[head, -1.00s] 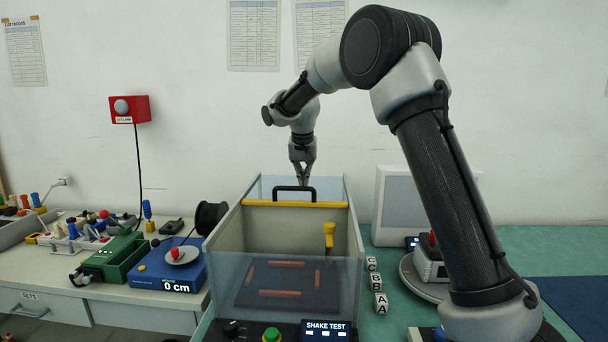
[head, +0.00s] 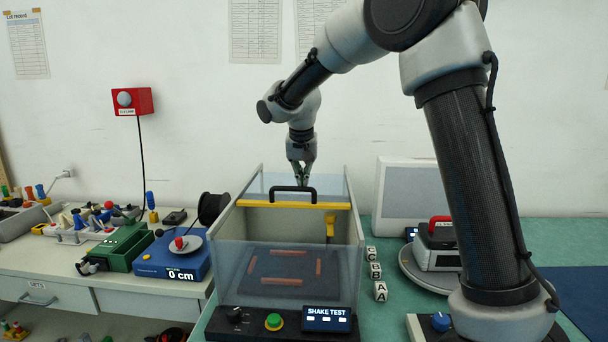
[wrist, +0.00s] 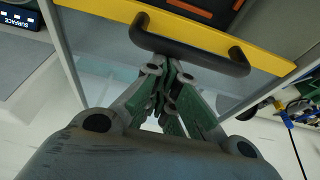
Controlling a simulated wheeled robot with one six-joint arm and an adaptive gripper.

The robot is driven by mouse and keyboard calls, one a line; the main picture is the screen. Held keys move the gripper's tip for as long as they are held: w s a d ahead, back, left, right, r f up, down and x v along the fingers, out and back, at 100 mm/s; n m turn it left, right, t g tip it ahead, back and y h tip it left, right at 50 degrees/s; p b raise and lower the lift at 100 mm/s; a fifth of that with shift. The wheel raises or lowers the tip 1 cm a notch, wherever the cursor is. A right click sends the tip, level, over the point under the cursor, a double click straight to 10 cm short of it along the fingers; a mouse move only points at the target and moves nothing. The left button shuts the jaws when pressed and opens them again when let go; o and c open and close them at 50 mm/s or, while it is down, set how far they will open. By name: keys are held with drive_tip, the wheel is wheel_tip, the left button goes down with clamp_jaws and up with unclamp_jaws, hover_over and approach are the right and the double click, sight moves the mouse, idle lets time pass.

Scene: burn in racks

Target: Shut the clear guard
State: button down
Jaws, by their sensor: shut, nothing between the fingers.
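The clear guard (head: 268,187) is a transparent panel with a yellow edge bar and a black handle (head: 292,190). It lies over the rear part of the shake test box (head: 228,226), whose front part is open on top. In the wrist view the black handle (wrist: 187,50) stands up from the yellow bar (wrist: 105,8). My gripper (head: 301,184) is shut and empty, just behind the handle. In the wrist view my fingertips (wrist: 170,68) are at the handle's bar; I cannot tell whether they touch it.
A yellow-handled tool (head: 330,224) is inside the box by the right wall. A green button (head: 273,322) and a SHAKE TEST display (head: 327,318) are at the front. Letter blocks (head: 380,291) stand right of the box. A blue scale (head: 172,262) is to the left.

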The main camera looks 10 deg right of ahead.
drive_tip(key=s+a, duration=0.2)
drive_tip(key=s, duration=0.7)
drive_tip(key=s+a, duration=0.3)
drive_tip(key=s, duration=0.5)
drive_tip(key=shift+s+a, duration=0.35)
drive_tip(key=shift+s, duration=0.05)
drive_tip(key=shift+f, duration=0.15)
